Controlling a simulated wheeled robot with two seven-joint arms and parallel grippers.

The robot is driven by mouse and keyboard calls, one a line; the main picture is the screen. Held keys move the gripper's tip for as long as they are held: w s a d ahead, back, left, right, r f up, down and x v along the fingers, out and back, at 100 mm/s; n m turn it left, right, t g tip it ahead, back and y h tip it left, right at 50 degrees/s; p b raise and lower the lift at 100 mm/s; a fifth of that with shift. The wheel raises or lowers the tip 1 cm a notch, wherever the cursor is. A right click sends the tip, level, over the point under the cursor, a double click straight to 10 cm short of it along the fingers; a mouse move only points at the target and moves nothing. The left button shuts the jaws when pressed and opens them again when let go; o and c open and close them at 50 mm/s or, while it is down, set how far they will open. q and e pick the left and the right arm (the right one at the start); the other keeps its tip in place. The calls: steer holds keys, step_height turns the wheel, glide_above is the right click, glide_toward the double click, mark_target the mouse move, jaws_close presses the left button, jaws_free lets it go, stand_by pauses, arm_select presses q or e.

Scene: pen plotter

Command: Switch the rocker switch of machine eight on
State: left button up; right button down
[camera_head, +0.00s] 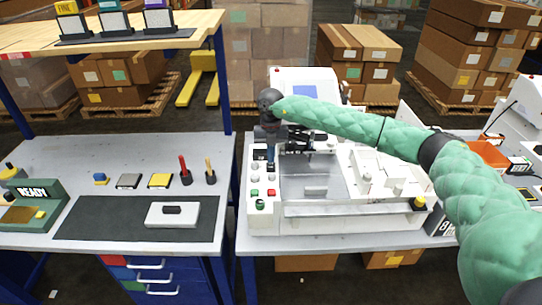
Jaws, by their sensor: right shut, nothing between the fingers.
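The pen plotter (340,208) is a white machine on the right-hand table, with a grey plate and a screen at its back. A label that looks like an 8 (446,226) shows near its right front corner. A control panel (263,185) with red, green and white buttons runs down its left side. My right gripper (271,164) points down over the upper part of this panel, shut and empty. I cannot tell whether it touches anything. I cannot make out the rocker switch; the gripper and wrist hide part of the panel. My left gripper is not in view.
My green-sleeved right arm crosses above the plotter's right side. On the left bench are a dark mat (90,231) with a white box (172,214), a green READY device (34,204) and small tools. Another machine (518,115) stands at the right edge. Cartons fill the background.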

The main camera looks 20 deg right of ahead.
mark_target(271, 166)
steer(key=shift+s+f+p, duration=0.15)
steer(key=shift+f+p, duration=0.3)
steer(key=shift+f, duration=0.6)
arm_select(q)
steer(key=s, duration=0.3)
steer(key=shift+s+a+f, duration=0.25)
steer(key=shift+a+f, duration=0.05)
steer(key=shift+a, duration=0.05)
